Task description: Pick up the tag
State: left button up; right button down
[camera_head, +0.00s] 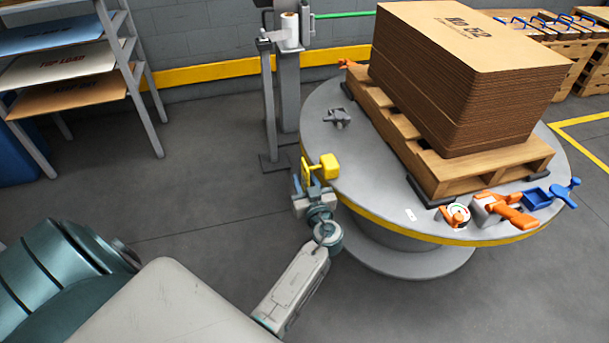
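A small white tag-like piece (411,215) lies flat on the grey round turntable (372,188), near its front edge. It is too small to read. My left gripper (308,180) is at the turntable's left rim, left of the white piece and apart from it. A yellow object (329,166) with a flat part and a blockier part is right at its fingertips. I cannot tell whether the fingers hold it or only stand beside it, nor whether it is a tag. My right gripper is not in view.
A pallet (440,172) with a tall cardboard stack (460,85) fills much of the turntable. An orange-handled tape tool (505,210), a tape roll (455,215) and a blue tray (537,198) lie at the front right. A grey clamp-like item (338,118) lies at the back left.

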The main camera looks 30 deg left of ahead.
pick_arm(q)
grip_shut()
jog(key=shift+r, duration=0.25)
jog(key=s+a+p, duration=0.2)
jog(key=s+a, duration=0.9)
jog(key=s, duration=0.2)
jog(key=shift+s+a, duration=0.35)
